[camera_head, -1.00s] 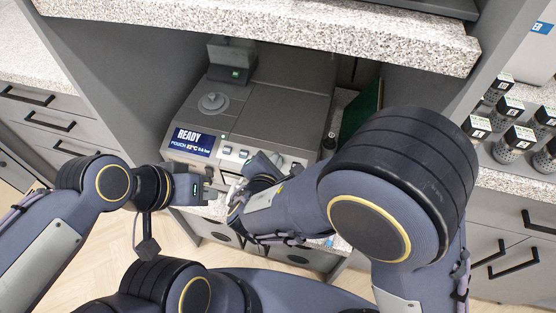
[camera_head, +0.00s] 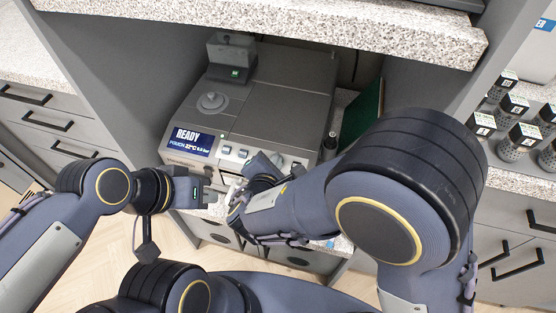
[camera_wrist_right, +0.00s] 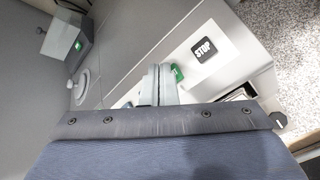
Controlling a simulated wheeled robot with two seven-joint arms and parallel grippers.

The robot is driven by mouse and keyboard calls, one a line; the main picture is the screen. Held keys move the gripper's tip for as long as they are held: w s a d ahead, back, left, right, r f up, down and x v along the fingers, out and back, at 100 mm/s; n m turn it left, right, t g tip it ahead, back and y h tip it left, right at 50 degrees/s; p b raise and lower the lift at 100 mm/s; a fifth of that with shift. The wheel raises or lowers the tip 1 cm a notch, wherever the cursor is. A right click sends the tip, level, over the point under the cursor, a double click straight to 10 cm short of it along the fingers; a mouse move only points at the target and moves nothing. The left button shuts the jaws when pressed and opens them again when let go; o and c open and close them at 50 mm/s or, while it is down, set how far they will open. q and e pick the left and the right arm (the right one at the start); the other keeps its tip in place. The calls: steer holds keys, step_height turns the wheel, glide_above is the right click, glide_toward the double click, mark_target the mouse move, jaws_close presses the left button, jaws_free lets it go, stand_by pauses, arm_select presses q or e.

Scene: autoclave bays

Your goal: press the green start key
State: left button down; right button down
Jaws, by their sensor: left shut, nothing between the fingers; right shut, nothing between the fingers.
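The green start key (camera_wrist_right: 177,72) shows in the right wrist view beside a dark STOP key (camera_wrist_right: 203,49) on the light front panel of the grey autoclave (camera_head: 285,95). My right gripper (camera_wrist_right: 160,76) is shut and empty, its fingertips right beside the green key and covering part of it. I cannot tell whether they touch it. In the head view the right hand (camera_head: 262,168) is in front of the panel and hides that part. My left gripper (camera_head: 214,195) is shut and empty, left of the right hand and below the lit display (camera_head: 191,142), which reads READY.
A small box with a green light (camera_head: 235,73) stands at the autoclave's back. A speckled shelf (camera_head: 270,18) overhangs the bay, and side walls bound it. Several labelled containers (camera_head: 513,140) fill the right counter.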

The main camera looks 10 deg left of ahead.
steer(key=shift+w+f+b, duration=0.1)
steer(key=shift+f+b, duration=0.3)
steer(key=shift+b, duration=0.15)
stand_by(0.4)
steer(key=shift+r, duration=0.15)
steer(key=shift+s+r+p, duration=0.25)
steer(key=shift+r+p, duration=0.15)
steer(key=shift+r, duration=0.25)
steer(key=r+p, duration=0.1)
steer(key=s+r+p, duration=0.1)
steer(key=r, duration=0.1)
steer(key=r+p, duration=0.1)
steer(key=shift+s+r, duration=0.3)
steer(key=shift+r, duration=0.1)
stand_by(0.9)
